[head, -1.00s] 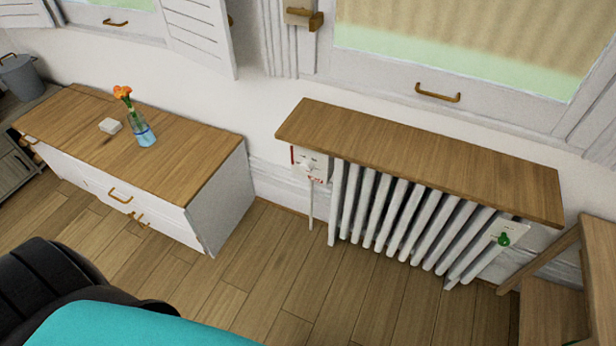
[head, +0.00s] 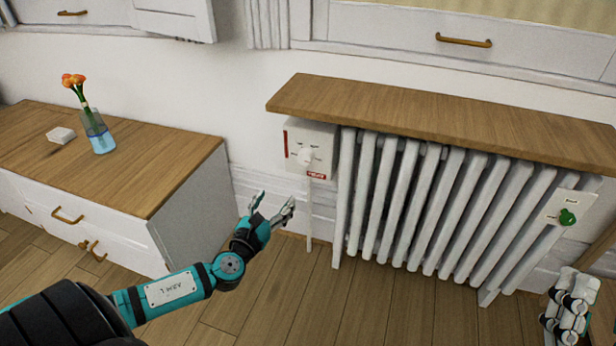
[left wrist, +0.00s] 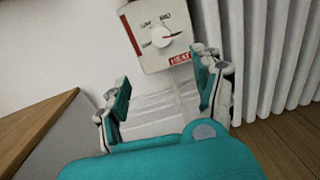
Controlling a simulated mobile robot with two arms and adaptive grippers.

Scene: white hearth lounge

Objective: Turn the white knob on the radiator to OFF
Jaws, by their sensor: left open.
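The white knob (head: 306,156) sits on the front of a white control box (head: 325,140) at the radiator's left end. In the left wrist view the knob (left wrist: 160,37) shows on a dial face with small labels, and its narrow end seems to point right. LOW and MED seem readable above it; the left label is unclear. A red HEAT label is at the box's lower edge. My left gripper (head: 273,205) is open and empty, below and slightly left of the knob, apart from it. What seems to be my right gripper (head: 568,312) is at the lower right, its jaws unclear.
The white ribbed radiator (head: 420,205) stands under a wooden shelf (head: 430,120) that overhangs the box. A green knob (head: 567,217) is at its right end. A low cabinet (head: 120,150) with a flower vase (head: 98,135) stands left. A thin white pipe (head: 309,215) runs below the box.

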